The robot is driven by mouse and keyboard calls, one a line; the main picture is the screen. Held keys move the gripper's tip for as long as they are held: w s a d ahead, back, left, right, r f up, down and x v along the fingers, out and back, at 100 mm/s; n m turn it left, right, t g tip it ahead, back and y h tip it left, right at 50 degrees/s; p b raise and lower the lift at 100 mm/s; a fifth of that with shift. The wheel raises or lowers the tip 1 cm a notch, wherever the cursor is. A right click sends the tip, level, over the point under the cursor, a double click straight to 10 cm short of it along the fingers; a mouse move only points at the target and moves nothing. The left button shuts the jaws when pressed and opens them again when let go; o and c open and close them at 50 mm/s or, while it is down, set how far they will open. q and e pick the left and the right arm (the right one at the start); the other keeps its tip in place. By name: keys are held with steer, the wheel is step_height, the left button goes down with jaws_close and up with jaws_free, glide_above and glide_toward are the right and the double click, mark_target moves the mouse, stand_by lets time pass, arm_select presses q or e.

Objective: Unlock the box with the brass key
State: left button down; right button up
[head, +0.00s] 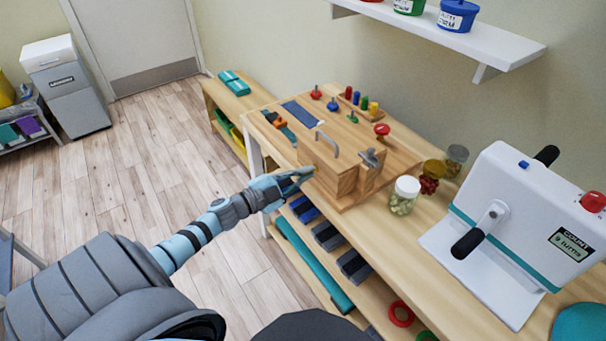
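The wooden box (328,168) stands on the wooden board on the bench, with a grey handle on it and a grey metal fitting (371,157) at its right side. My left gripper (303,175) is at the left front side of the box, with its fingertips close to the box's wall. I cannot tell whether they touch it. The fingers look close together, but whether they hold anything is too small to see. I cannot make out the brass key or a keyhole. My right gripper is not in view.
A jar with a white lid (404,195) and other jars stand right of the box. A white crank machine (525,215) fills the bench's right part. Below, a shelf holds weights.

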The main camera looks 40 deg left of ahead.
arm_select(q)
steer(key=m, duration=0.2)
steer(key=m+b, duration=0.1)
steer(key=m, duration=0.2)
steer(key=shift+f+m, duration=0.2)
steer(key=shift+m, duration=0.1)
stand_by(0.5)
steer(key=c, duration=1.8)
jaws_free()
steer(key=v, duration=1.2)
steer(key=shift+d, duration=0.1)
